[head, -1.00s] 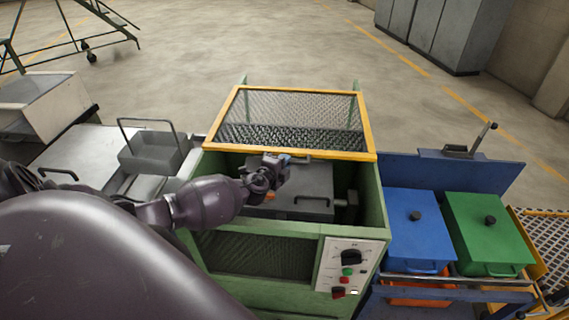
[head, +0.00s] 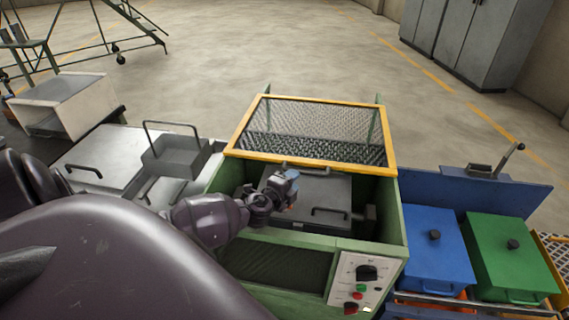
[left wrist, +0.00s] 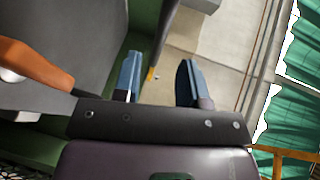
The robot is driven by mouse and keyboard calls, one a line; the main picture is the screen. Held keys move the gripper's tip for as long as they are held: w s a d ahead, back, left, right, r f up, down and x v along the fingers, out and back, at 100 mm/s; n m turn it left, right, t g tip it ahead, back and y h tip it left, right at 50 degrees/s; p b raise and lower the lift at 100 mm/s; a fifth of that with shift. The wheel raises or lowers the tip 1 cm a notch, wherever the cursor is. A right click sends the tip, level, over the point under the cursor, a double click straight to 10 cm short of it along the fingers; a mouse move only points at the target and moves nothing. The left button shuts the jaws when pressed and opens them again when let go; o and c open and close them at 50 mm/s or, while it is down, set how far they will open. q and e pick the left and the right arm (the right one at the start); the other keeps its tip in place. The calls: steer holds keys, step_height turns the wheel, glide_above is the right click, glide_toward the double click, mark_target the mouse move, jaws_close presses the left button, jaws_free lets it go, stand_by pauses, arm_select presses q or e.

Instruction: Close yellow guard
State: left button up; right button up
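The yellow guard (head: 310,160) is a yellow-framed mesh panel. It stands raised and tilted at the back of the green machine (head: 398,215), leaving the front opening uncovered. A bar handle (head: 312,164) sits along its lower edge. My left gripper (head: 287,177) is over the machine's opening, just below and in front of the guard's lower edge. In the left wrist view its two blue fingers (left wrist: 158,82) are apart with nothing held between them. My right gripper is not in view.
A grey lidded box (head: 310,195) sits inside the opening under my left gripper. A control panel (head: 365,280) is on the machine's front. Blue (head: 432,245) and green (head: 510,255) lidded bins stand right, a grey tray (head: 175,155) left. Floor behind is clear.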

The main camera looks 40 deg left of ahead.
arm_select(q)
steer(key=v, duration=0.3)
steer(key=shift+s, duration=0.25)
steer(key=shift+s+r, duration=0.15)
steer(key=shift+s, duration=0.25)
